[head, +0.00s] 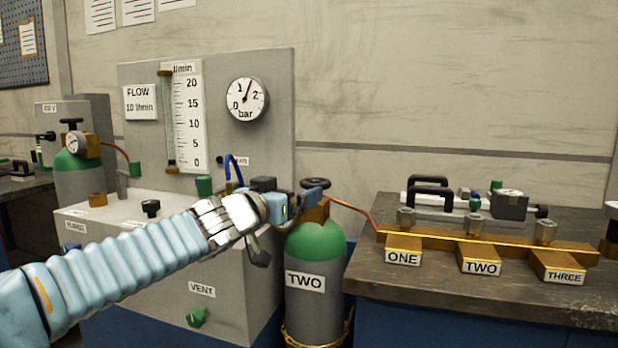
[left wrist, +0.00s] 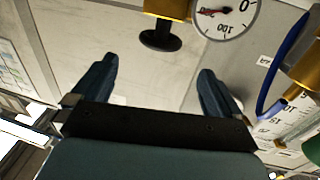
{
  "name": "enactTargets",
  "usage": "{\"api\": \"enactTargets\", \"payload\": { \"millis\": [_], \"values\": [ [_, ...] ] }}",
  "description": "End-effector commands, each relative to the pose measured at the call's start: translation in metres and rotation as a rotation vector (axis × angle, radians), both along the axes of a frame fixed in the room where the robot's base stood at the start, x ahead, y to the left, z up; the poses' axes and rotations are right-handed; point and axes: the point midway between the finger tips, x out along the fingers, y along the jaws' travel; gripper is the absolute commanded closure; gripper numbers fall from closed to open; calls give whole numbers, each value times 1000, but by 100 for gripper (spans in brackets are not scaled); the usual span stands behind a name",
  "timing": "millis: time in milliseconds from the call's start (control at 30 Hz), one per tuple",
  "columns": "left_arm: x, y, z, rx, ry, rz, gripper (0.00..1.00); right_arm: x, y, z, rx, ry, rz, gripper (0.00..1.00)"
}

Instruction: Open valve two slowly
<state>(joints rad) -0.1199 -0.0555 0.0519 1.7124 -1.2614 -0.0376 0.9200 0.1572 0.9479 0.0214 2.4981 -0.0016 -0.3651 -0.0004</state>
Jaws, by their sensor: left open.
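The gas cylinder labelled TWO (head: 315,260) stands upright, with a green shoulder, a brass valve body and a black handwheel (head: 316,182) on top. A block labelled TWO (head: 480,262) also sits in the brass manifold (head: 440,240) on the bench, between ONE (head: 403,252) and THREE (head: 561,268). My left gripper (head: 312,190) reaches the cylinder's top and partly hides its valve. In the left wrist view its dark blue fingers (left wrist: 155,80) are spread and empty. Beyond them is a black knob (left wrist: 160,40) on brass, beside a dial (left wrist: 226,18). My right gripper is not in view.
A grey panel (head: 275,140) with a flow scale and a bar gauge (head: 247,99) stands behind my left arm. A copper pipe (head: 352,207) runs from the cylinder to the manifold. The bench (head: 450,295) fills the right. A chain (head: 318,343) circles the cylinder low down.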

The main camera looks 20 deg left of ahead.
Motion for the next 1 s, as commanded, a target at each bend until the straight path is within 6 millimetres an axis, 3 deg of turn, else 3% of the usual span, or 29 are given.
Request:
{"api": "enactTargets", "payload": {
  "millis": [300, 467, 600, 900, 1000],
  "values": [
    [72, -17, 1, 1, 2, 0, 0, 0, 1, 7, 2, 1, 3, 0],
    [96, -22, 2, 0, 1, 1, 0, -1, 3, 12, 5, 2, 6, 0],
    [106, -24, 1, 1, 0, 1, 0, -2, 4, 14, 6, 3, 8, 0],
    [108, -24, 0, 1, 0, 1, 0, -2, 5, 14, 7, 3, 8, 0],
    [107, -24, 0, 1, 0, 1, 15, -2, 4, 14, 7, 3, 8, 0]
  ]
}}
